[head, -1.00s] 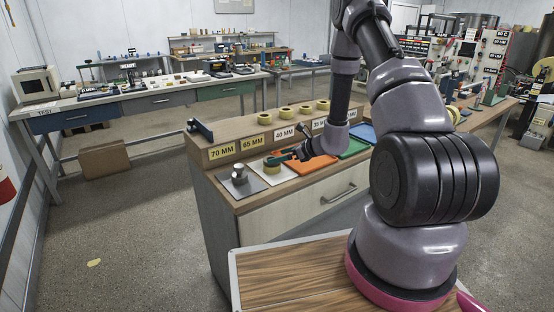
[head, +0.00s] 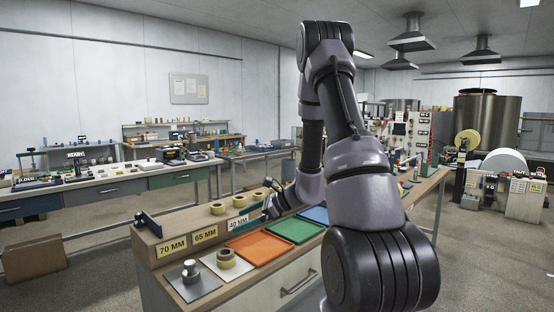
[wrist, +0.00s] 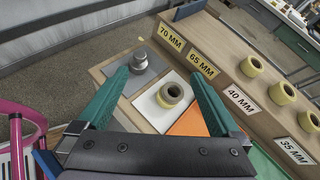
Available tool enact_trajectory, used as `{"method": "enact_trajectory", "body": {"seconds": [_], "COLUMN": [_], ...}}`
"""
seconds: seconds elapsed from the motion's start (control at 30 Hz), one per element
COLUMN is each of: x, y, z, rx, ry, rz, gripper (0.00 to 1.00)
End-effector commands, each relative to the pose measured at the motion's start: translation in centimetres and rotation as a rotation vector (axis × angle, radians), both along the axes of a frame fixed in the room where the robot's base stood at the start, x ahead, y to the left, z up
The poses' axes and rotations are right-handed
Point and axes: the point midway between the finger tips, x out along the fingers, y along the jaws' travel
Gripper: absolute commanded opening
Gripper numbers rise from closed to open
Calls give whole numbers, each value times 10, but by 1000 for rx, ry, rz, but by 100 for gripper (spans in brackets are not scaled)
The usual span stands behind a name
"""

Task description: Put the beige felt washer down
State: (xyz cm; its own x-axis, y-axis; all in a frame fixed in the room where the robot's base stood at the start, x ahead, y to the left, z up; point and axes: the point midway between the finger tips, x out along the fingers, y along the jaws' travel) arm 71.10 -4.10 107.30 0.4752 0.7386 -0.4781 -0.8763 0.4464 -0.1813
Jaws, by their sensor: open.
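A beige ring-shaped piece (wrist: 171,95), seemingly the felt washer, lies on the white mat (wrist: 148,112) on the bench top. It looks like a thin ring stacked on a yellowish roll, but I cannot tell the layers apart for sure. It also shows in the head view (head: 227,257). My gripper (wrist: 159,80) is open and empty, its two green fingers spread wide to either side of the ring in the wrist view and apart from it. In the head view my arm hides most of the gripper.
A metal weight (wrist: 138,63) stands on the grey mat (head: 194,287) left of the white one. Orange (head: 259,248), green (head: 294,230) and blue trays lie to the right. Yellowish rolls (wrist: 252,67) stand on the raised shelf behind the size labels (head: 172,247).

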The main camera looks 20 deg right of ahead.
Motion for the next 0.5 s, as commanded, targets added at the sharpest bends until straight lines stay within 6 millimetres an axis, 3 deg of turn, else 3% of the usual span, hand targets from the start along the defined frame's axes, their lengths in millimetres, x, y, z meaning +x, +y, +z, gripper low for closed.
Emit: {"method": "enact_trajectory", "body": {"seconds": [0.03, 0.2, 0.37, 0.5], "x": [-11, -60, -110, -151], "y": [12, 38, 46, 40], "z": [30, 96, 143, 175], "rx": [-46, -228, -442, -662], "ry": [-56, -199, -339, -463], "rz": [86, 354, 570, 729], "gripper": [100, 100, 100, 100]}}
